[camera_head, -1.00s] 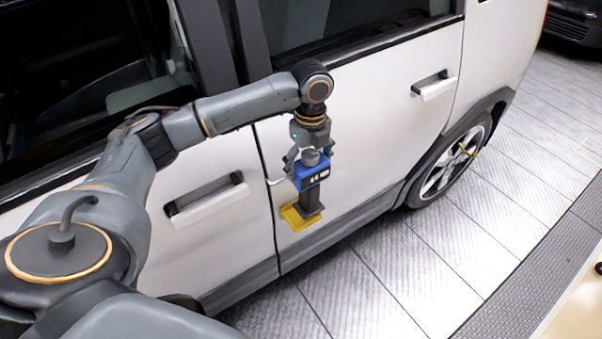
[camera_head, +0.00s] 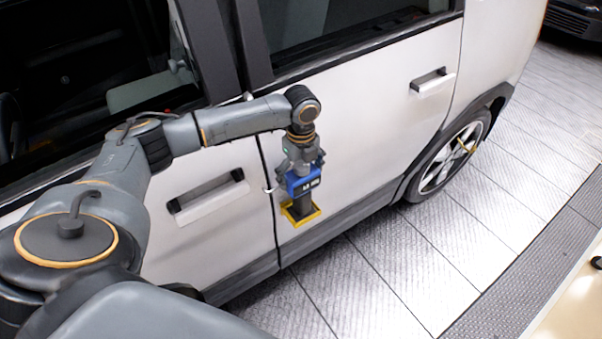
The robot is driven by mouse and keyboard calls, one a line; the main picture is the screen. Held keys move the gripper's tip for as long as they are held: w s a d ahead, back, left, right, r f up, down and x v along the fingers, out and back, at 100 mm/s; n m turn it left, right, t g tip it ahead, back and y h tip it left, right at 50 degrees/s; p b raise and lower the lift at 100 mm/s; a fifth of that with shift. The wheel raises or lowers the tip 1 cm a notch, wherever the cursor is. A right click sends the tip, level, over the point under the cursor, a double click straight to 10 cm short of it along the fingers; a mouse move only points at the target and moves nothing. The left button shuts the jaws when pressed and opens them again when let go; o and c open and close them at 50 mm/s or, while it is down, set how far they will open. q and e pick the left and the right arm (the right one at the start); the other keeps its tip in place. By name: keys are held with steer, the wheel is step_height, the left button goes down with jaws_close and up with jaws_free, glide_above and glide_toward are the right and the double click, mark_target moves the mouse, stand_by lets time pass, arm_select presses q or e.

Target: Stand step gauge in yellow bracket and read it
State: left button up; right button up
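The step gauge has a blue body with a small dark display (camera_head: 304,184) and a dark block below it. It hangs upright under my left gripper (camera_head: 302,168), whose fingers are closed around its upper part. The yellow bracket (camera_head: 312,218) is on the side of the white car, low by the door seam. Its yellow edges show to the left, below and right of the gauge's dark block. I cannot tell whether the block rests on the bracket floor. The display is too small to read. My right gripper is not in view.
The white car's doors (camera_head: 362,120) stand close behind the gauge, with door handles (camera_head: 205,197) on either side. The tiled floor (camera_head: 420,255) is clear. A tan surface (camera_head: 575,305) is at the lower right.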

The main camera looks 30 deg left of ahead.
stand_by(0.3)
arm_select(q)
steer(key=shift+r, duration=0.15)
step_height(320, 180, up, 12)
steer(key=b, duration=0.2)
steer(key=shift+b, duration=0.35)
